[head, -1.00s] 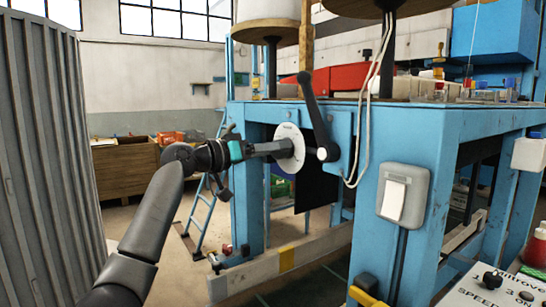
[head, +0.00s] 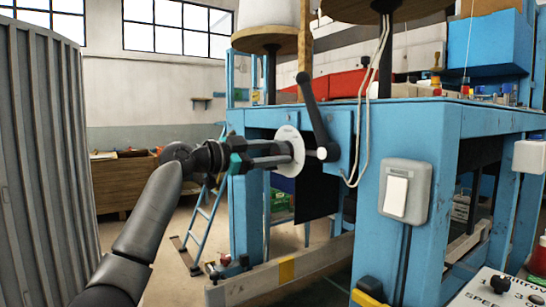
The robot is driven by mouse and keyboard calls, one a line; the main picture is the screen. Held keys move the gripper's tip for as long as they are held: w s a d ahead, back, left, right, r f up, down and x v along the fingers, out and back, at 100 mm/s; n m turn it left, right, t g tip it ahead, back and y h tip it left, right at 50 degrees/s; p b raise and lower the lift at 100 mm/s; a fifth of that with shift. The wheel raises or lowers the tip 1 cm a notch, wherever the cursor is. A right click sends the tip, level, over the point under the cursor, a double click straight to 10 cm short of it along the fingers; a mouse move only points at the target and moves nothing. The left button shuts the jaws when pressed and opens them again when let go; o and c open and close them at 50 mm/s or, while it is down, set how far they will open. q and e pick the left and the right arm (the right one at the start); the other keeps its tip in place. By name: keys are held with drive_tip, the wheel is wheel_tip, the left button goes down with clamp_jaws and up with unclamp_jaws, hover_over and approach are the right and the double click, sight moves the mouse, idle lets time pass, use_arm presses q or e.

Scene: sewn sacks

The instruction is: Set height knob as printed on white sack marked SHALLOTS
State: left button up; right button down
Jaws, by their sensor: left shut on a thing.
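A white round dial plate (head: 291,146) stands on edge at the front left of the blue machine table. My left gripper (head: 284,157) reaches in from the left and is shut at the dial's middle, on what appears to be the height knob. The fingers and the dial's angle hide the knob and its markings. A crank with a dark handle (head: 313,108) and a pale hub end stands just right of the dial, close to the fingertips. The white sack marked SHALLOTS is not in view. My right gripper is not in view.
The blue table (head: 420,150) fills the right side. A grey switch box (head: 406,190) is on its leg. A control panel with a black knob (head: 500,284) is at lower right. A grey corrugated surface (head: 45,170) stands at left. White cables hang right of the crank.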

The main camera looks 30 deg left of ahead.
use_arm(q)
drive_tip(key=shift+f+m, duration=0.1)
drive_tip(key=shift+m, duration=0.8)
drive_tip(key=shift+m+b, duration=0.35)
drive_tip(key=shift+m, duration=1.45)
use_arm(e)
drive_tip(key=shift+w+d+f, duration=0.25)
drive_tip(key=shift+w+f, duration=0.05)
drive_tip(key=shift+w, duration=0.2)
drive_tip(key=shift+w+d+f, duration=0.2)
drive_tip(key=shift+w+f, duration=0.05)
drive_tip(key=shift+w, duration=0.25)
use_arm(q)
drive_tip(key=o, duration=1.4)
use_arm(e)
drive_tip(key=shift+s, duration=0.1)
